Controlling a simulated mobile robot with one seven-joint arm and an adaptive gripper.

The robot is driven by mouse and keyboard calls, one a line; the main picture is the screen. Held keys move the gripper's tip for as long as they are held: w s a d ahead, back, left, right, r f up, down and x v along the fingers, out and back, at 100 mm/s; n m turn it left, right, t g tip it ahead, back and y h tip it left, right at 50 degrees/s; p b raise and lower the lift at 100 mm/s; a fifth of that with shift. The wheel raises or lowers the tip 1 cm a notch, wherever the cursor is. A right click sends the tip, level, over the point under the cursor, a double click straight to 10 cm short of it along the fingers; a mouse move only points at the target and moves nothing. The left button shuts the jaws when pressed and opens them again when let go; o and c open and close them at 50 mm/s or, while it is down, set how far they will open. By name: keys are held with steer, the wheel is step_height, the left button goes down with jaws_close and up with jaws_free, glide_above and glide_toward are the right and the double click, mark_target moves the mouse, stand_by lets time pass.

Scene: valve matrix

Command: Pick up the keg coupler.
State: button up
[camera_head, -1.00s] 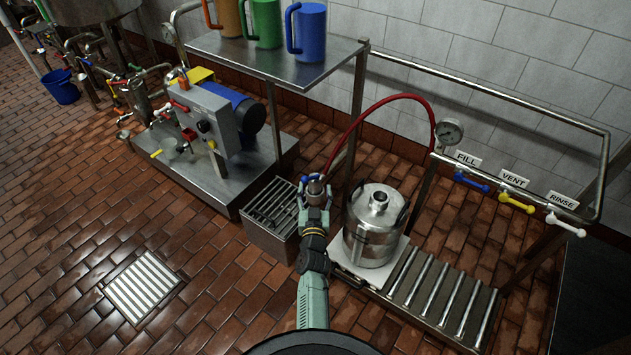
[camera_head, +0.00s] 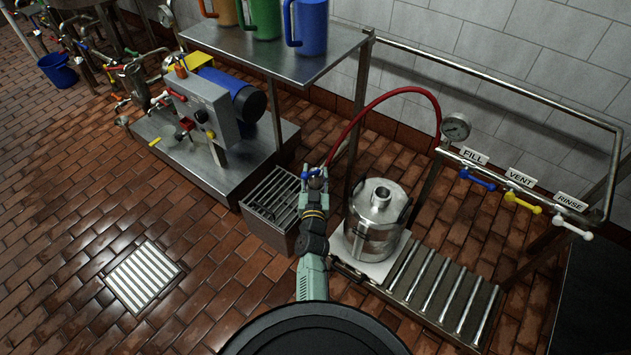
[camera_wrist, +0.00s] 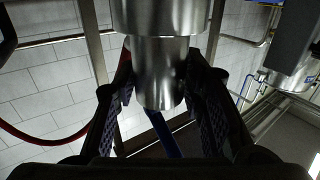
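The keg coupler (camera_head: 316,180) is a metal cylinder with a blue handle and a red hose. It is in front of the grated metal box and left of the keg's top in the head view. In the wrist view the coupler (camera_wrist: 158,70) fills the middle, wide above and narrower below. My gripper (camera_head: 315,197) is at the coupler. Its dark ridged fingers (camera_wrist: 160,95) lie against both sides of the narrower part and look shut on it. The gripper hides part of the coupler, and the blue handle shows behind it.
A steel keg (camera_head: 376,222) stands close on the right, beside a roller track (camera_head: 437,287). The grated box (camera_head: 268,205) is at the left. A shelf with mugs (camera_head: 285,52) and a pump unit (camera_head: 215,110) are behind.

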jaws_close()
steer(key=shift+r, duration=0.1)
stand_by(0.4)
